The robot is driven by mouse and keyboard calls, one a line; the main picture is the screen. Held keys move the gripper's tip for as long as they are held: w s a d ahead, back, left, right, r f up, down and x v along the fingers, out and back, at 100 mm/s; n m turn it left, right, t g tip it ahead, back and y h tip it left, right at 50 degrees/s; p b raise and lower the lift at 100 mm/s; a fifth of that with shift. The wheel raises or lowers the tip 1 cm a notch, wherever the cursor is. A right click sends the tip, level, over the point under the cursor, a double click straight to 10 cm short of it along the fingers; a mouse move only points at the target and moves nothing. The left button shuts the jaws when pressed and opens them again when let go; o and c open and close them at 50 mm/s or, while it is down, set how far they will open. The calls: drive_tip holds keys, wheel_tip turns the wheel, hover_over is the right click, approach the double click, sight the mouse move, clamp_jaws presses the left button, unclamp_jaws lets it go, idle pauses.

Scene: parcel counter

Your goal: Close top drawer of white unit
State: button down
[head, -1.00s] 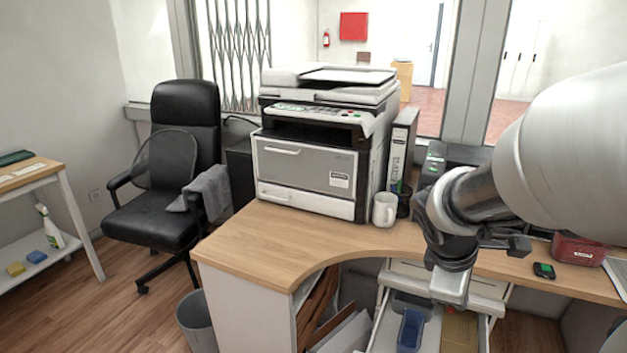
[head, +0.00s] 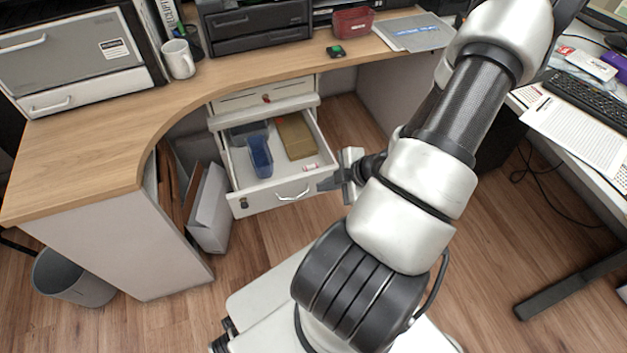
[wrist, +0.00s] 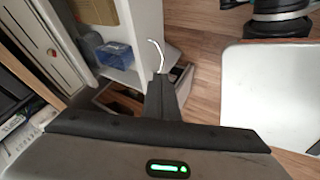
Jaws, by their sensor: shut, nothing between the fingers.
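The white unit (head: 214,122) stands under the wooden desk. One of its drawers (head: 245,203) is pulled out, with a curved metal handle (head: 292,194) on its front. The handle also shows in the wrist view (wrist: 158,52). My gripper (head: 322,184) is shut and empty, just right of the handle and in front of the drawer's right side. In the wrist view my fingertips (wrist: 163,76) are close below the handle; I cannot tell whether they touch it.
A white panel (head: 240,102) with a small red part is above the open drawer. Grey and white folders (head: 208,208) stand left of the unit. A mug (head: 178,58) and a red case (head: 352,20) are on the desk.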

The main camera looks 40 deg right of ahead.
drive_tip(key=b, duration=0.4)
approach(295, 184)
wheel_tip(295, 184, down, 4)
drive_tip(key=s+a, duration=0.1)
drive_tip(key=a, duration=0.1)
drive_tip(key=shift+w+d+r, duration=0.1)
drive_tip(key=shift+w+d, duration=0.15)
drive_tip(key=shift+w, duration=0.6)
drive_tip(key=shift+w+d+r, duration=0.1)
drive_tip(key=shift+w+d, duration=0.1)
drive_tip(key=shift+w, duration=0.6)
